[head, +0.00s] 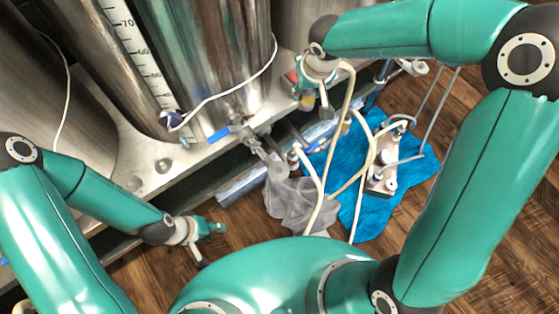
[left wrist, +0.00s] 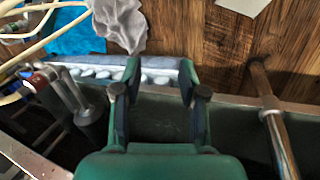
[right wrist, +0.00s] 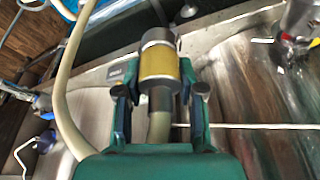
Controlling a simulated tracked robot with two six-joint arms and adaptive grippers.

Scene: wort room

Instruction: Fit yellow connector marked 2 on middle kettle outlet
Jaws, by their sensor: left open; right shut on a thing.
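The middle kettle (head: 235,55) is a tall steel vessel with a level scale beside it. Its outlet valve (head: 252,140) has a blue handle (head: 219,135) and sits low at its front. My right gripper (head: 318,82) is to the right of this outlet, apart from it.
A blue cloth (head: 345,210) lies on the wooden floor with a pump (head: 382,180) and looping cream hoses on it. The steel kettle stand (head: 150,160) runs along the kettles. Another kettle (head: 45,90) stands left.

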